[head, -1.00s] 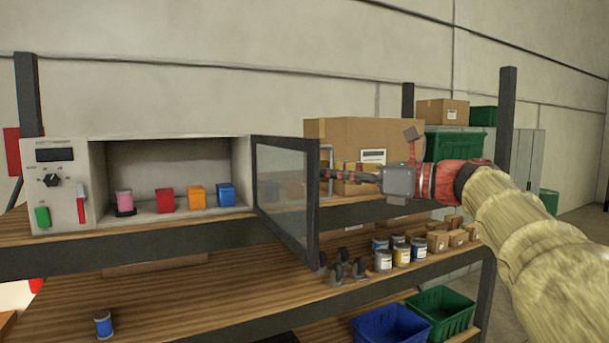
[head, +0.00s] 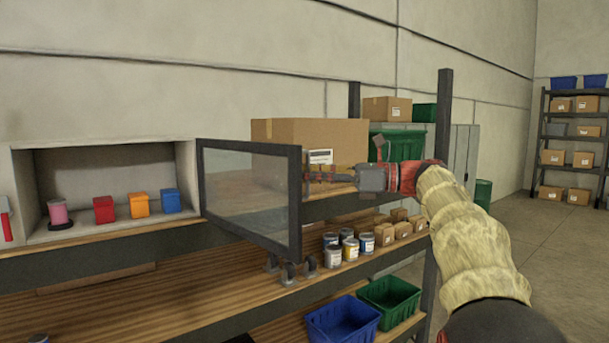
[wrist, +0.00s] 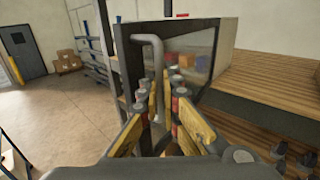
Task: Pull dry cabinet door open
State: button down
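The dry cabinet (head: 85,235) stands on the upper shelf at the left of the head view. Its framed glass door (head: 250,190) stands wide open, swung out to the right. The door (wrist: 130,70) also shows in the wrist view, with a grey bar handle (wrist: 157,60) on its face. My gripper (head: 312,175) is at the door's free edge. In the wrist view the handle runs down between the two fingers of my gripper (wrist: 163,88). The fingers look apart, with a gap beside the bar. Where the bar's lower end meets the door is hidden.
Inside the cabinet are a pink spool (head: 58,213), a red block (head: 104,210), an orange block (head: 139,205) and a blue block (head: 170,201). A large carton (head: 310,133) is behind my gripper. Paint cans (head: 350,249) stand on the shelf below. Open floor lies right.

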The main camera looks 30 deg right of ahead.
jog(key=c, duration=2.3)
grip_release()
jog(key=shift+s, duration=0.1)
jog(key=v, duration=1.2)
